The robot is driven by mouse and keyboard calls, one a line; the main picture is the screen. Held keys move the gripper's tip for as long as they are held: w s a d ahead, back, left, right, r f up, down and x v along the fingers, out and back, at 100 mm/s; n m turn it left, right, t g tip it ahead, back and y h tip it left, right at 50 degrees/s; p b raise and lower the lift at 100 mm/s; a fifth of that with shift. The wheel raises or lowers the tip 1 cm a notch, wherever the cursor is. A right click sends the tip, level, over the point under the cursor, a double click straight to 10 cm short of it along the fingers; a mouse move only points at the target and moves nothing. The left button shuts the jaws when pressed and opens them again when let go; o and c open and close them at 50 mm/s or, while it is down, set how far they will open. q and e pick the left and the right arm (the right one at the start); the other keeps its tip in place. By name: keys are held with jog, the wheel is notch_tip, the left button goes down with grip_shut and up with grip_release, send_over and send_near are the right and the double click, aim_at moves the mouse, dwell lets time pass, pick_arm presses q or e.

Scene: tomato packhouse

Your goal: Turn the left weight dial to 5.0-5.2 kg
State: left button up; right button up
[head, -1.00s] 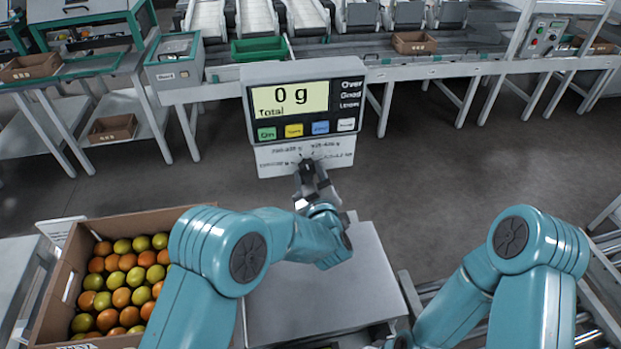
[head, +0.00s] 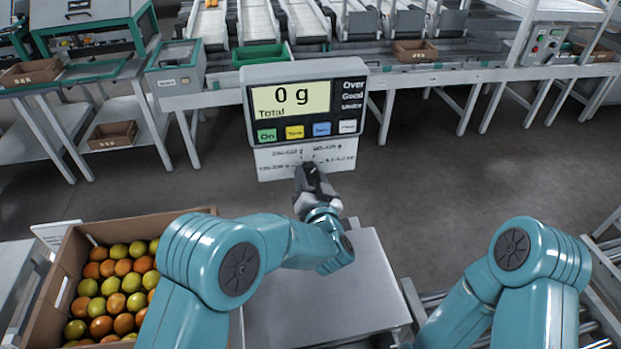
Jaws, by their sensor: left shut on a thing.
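The scale display (head: 305,100) reads "0 g" and "Total". A white label plate (head: 277,163) with small print and marks hangs below it; the print is too small to read. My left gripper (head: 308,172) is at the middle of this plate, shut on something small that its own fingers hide. It is where a dial knob would be, but no knob, pointer or dial setting can be made out. The scale's flat grey platform (head: 325,295) lies below, empty. My right arm is at the lower right, and its gripper is out of the picture.
A cardboard box (head: 57,262) of red, orange and green tomatoes stands left of the platform. A roller conveyor (head: 595,325) runs at the right. A long sorting line (head: 440,77) with a green tray (head: 262,54) stands behind. The floor between is clear.

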pick_arm(q)
jog(key=m, duration=0.4)
jog(key=m+p, duration=0.1)
jog(key=m, duration=0.1)
jog(key=shift+r, duration=0.25)
jog(key=shift+m, duration=0.4)
jog(key=o, duration=1)
jog(key=shift+o, duration=0.2)
jog(key=shift+f, duration=0.1)
jog(key=shift+s+f, duration=0.1)
